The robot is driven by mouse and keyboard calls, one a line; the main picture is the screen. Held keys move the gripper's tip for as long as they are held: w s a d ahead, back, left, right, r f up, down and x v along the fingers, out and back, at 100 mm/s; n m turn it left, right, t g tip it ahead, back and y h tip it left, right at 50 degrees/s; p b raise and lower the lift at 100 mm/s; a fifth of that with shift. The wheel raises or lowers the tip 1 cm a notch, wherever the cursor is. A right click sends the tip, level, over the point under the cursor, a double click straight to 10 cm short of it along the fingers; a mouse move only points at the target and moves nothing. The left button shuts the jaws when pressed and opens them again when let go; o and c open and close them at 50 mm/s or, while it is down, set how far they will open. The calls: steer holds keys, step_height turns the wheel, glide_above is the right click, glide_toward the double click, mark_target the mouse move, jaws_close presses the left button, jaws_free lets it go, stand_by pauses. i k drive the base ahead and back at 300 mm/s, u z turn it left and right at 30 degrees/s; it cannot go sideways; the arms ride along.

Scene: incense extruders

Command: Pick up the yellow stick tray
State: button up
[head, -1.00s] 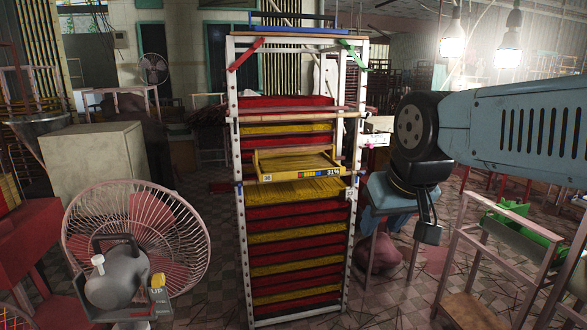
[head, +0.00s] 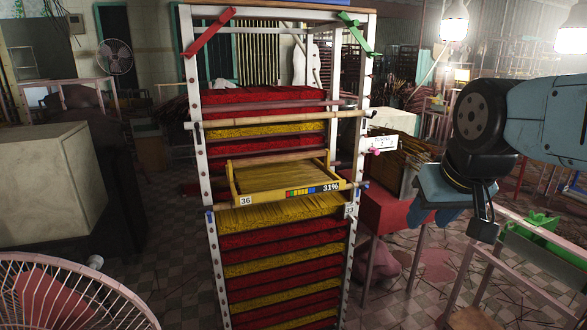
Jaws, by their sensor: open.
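The yellow stick tray (head: 314,190) sticks out from the front of the tall white rack, near its middle height. Its front bar carries a "36" tag, a colour strip and "31%". A layer of yellow sticks lies just below it. My gripper (head: 483,218) hangs at the right, pointing down, well apart from the tray. It is open and nothing shows between its fingers.
The white rack (head: 366,80) holds stacked red and yellow stick layers, with a red and a green brace on top. A pink fan (head: 70,300) stands at lower left beside a beige cabinet (head: 45,185). A red table (head: 380,210) and pale frames stand at right.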

mark_target(276, 177)
steer(key=u, duration=0.1)
steer(key=i, duration=0.9)
steer(key=u, duration=0.5)
